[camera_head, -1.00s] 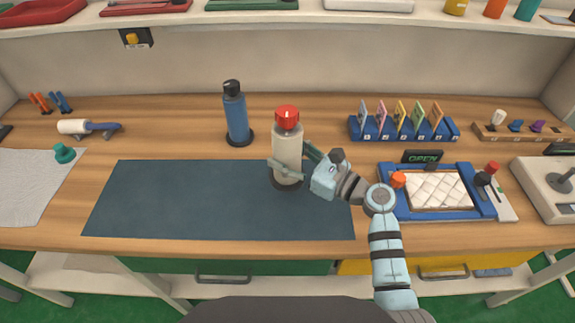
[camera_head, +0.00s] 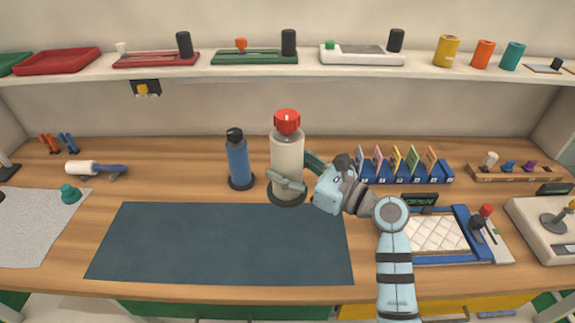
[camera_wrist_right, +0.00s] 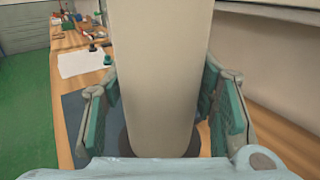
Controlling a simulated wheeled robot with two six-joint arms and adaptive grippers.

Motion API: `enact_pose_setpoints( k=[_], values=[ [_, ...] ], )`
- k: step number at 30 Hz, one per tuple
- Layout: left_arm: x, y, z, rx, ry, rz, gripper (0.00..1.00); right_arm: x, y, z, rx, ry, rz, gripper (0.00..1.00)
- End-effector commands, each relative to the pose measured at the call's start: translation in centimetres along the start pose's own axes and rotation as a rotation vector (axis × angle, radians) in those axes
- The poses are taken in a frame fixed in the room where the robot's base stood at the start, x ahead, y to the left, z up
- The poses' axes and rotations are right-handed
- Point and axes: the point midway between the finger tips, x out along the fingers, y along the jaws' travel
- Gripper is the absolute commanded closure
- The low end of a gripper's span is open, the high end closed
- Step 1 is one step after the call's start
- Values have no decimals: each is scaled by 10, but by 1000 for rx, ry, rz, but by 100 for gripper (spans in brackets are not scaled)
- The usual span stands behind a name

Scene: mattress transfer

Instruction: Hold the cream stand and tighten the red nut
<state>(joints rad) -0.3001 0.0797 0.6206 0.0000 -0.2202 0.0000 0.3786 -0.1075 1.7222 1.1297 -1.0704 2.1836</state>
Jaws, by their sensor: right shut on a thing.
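The cream stand (camera_head: 287,155) is an upright, pale cylinder with a dark base and the red nut (camera_head: 287,121) on its top. Its base shows at the far edge of the dark mat; I cannot tell whether it touches the table or is raised. My right gripper (camera_head: 289,184) is shut around the stand's lower part, coming from the right. In the right wrist view the stand (camera_wrist_right: 166,80) fills the middle between the green-padded fingers (camera_wrist_right: 165,112). The red nut is out of that view. My left gripper is not in view.
A blue bottle (camera_head: 238,162) with a black top stands just left of the stand. The dark mat (camera_head: 220,245) is bare in front. A blue rack of coloured cards (camera_head: 407,176) and a blue-framed tray (camera_head: 465,225) are at right. A shelf (camera_head: 270,72) runs above the back.

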Motion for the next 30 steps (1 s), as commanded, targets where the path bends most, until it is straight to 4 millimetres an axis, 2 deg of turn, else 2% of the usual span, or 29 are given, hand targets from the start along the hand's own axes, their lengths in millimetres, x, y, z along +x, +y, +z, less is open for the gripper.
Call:
enact_pose_setpoints(
  k=[30],
  values=[
    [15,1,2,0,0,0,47,0,0,-26,-1,-4,-1,100]
  ],
)
